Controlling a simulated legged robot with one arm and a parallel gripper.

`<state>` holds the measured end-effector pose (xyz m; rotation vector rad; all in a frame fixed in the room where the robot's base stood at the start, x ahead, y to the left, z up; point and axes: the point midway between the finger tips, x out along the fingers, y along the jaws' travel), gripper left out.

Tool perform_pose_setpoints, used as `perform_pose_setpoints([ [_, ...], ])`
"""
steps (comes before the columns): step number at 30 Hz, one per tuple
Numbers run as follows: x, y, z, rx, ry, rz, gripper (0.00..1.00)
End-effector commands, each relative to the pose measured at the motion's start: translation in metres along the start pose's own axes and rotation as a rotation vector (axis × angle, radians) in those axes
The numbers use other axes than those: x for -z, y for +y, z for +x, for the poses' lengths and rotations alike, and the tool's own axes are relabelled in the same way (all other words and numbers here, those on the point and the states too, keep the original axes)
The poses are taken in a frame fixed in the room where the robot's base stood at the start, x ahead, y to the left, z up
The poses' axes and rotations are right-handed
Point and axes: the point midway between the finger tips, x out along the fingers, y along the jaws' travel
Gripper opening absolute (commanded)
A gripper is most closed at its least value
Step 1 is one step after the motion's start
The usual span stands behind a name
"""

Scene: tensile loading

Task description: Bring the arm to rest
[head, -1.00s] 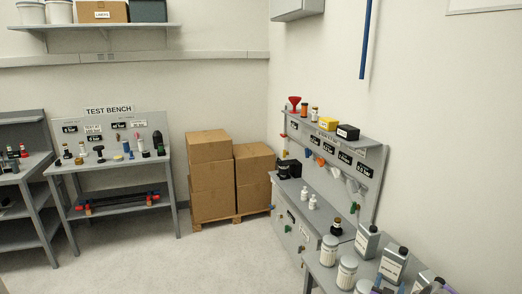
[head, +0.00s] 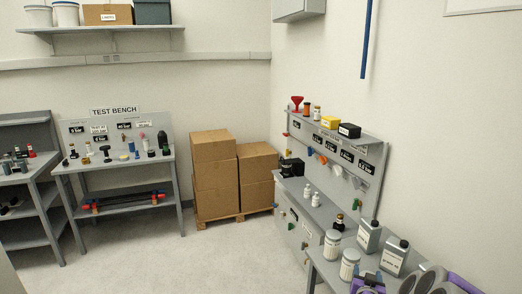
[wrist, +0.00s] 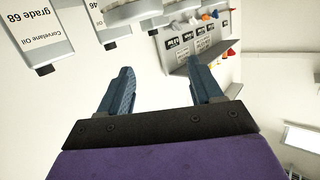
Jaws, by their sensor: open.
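My gripper (wrist: 160,82) shows in the wrist view with two blue-grey fingers spread apart and nothing between them. Its dark mount and purple body fill the bottom of that view. In the head view, parts of my arm, grey and purple, show at the bottom right corner, in front of the near bench with the bottles. A grey oil bottle labelled grade 68 (wrist: 35,35) hangs upside down in the wrist picture at upper left, apart from the fingers.
The near bench (head: 322,268) carries white jars (head: 350,264) and grey bottles (head: 368,236). A grey workstation with a pegboard (head: 375,185) stands along the right wall. Stacked cartons (head: 215,175) and the test bench (head: 118,160) stand at the back. The floor (head: 190,265) is clear.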

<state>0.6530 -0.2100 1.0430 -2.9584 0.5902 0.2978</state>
Motion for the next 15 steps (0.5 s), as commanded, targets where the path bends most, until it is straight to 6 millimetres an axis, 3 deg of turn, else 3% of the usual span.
perform_pose_setpoints([
  [5,0.014,-0.054,-0.027,0.135,-0.142,-0.006,0.65],
  [8,0.018,-0.084,-0.053,0.214,-0.252,-0.023,0.65],
  [12,0.022,-0.116,-0.099,0.306,-0.407,-0.065,0.65],
  [15,0.022,-0.129,-0.136,0.354,-0.52,-0.103,0.65],
])
